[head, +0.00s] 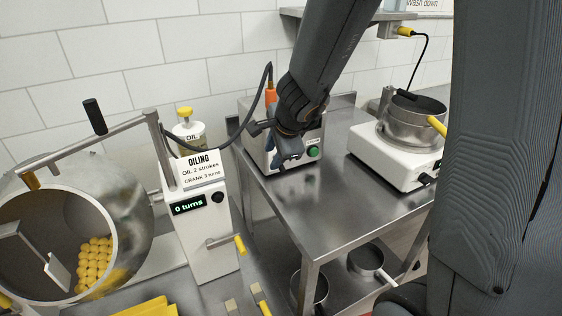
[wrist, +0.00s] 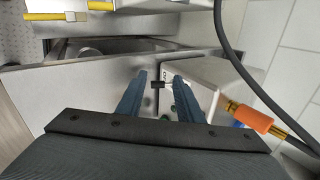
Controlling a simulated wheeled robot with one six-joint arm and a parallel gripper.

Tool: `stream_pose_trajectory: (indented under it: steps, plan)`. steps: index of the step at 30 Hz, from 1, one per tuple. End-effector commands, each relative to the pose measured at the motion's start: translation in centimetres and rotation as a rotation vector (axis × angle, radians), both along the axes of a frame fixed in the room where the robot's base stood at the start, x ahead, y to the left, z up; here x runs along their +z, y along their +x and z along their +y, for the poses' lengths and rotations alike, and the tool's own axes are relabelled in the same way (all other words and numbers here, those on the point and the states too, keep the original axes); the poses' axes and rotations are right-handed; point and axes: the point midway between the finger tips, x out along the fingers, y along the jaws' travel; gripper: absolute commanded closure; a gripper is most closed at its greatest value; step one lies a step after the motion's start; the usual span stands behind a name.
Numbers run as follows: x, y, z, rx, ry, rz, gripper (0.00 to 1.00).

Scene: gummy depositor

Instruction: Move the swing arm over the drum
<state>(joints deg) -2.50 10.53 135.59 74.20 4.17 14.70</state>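The swing arm (head: 110,133) is a grey metal bar from a post beside the oiling unit, with an upright black handle (head: 94,116) and a yellowish tip at its left end. In the head view it crosses the upper part of the steel drum (head: 135,200), its tip at the drum's upper rim; I cannot tell its height above the drum. Yellow pieces lie in the drum. My gripper (head: 285,158) is well to the right of the swing arm, in front of a steel-and-white box. In the wrist view my gripper (wrist: 158,78) has its fingers apart, with nothing held.
The white oiling unit (head: 210,235) reads "0 turns" and has a yellow-handled crank (head: 239,244). A dark hose (head: 225,145) runs from an orange connector (head: 271,98) toward the post. A steel table (head: 320,205) carries the box and a white pot heater (head: 400,160).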

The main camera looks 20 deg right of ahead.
Motion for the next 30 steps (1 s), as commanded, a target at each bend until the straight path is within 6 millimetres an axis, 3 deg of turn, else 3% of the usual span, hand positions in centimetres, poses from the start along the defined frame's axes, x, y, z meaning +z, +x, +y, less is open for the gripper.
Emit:
stream_pose_trajectory:
  steps: [8,18,24,30]
  plan:
    - [0.9,3.2,-2.0,-0.557,0.222,-0.005,0.67]
    - [-0.2,3.3,-3.2,-1.167,0.457,0.065,0.67]
    - [-0.7,2.9,-2.9,-1.339,0.522,0.101,0.67]
    - [-2.0,3.2,-3.0,-1.373,0.533,0.109,0.67]
